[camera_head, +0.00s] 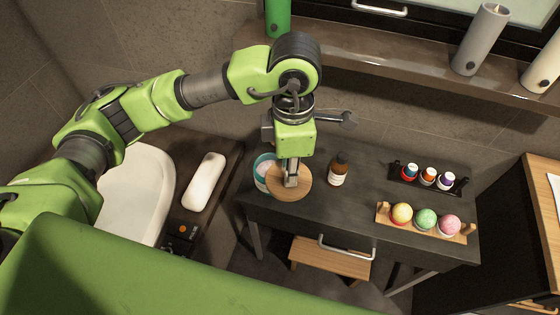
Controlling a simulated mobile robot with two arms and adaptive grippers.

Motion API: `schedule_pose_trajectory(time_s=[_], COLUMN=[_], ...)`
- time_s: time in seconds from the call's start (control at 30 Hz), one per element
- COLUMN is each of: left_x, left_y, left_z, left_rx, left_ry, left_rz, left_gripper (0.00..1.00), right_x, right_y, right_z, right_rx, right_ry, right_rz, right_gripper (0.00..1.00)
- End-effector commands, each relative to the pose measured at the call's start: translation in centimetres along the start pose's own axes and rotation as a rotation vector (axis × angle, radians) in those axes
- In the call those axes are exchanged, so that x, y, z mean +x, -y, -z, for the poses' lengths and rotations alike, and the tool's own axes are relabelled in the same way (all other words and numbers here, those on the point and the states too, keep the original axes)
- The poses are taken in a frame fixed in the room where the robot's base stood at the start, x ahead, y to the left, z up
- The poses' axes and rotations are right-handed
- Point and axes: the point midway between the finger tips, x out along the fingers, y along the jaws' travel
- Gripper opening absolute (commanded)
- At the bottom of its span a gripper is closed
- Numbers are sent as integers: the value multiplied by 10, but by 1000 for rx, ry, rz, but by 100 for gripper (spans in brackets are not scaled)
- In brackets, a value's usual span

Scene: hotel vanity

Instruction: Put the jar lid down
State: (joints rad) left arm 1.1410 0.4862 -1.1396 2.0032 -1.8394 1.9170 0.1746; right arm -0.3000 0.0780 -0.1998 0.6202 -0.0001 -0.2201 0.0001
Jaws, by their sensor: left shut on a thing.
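A round wooden jar lid (290,185) is in my left gripper (291,178), which points down from above the dark vanity table (300,219). The gripper is shut on the lid's top. The lid appears level, at or just above the tabletop; I cannot tell whether it touches. A teal and white jar (264,168) stands just left of the lid, partly overlapped by it in this view. My right gripper is not in view.
A brown bottle (338,172) stands right of the lid. A rack of small bottles (428,181) and a wooden tray with colored balls (425,221) are on the right of the table. A white basin (138,190) lies left. The table front centre is clear.

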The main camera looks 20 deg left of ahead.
Motion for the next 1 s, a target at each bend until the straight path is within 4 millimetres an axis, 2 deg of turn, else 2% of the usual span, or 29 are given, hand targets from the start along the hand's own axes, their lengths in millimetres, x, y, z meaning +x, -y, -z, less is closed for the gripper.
schedule_pose_trajectory(time_s=[0.2,0.47,0.67,1.0], left_x=[-7,-8,-8,-9], left_y=[16,14,8,0], left_z=[-5,1,20,59], left_rx=[1,75,358,959], left_ry=[1,0,1,4], left_rz=[0,0,1,2], left_gripper=[0,0,0,0], right_x=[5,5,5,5], right_y=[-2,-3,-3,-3], right_z=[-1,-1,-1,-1], right_rx=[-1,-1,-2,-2], right_ry=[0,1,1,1], right_rz=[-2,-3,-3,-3], right_gripper=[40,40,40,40])
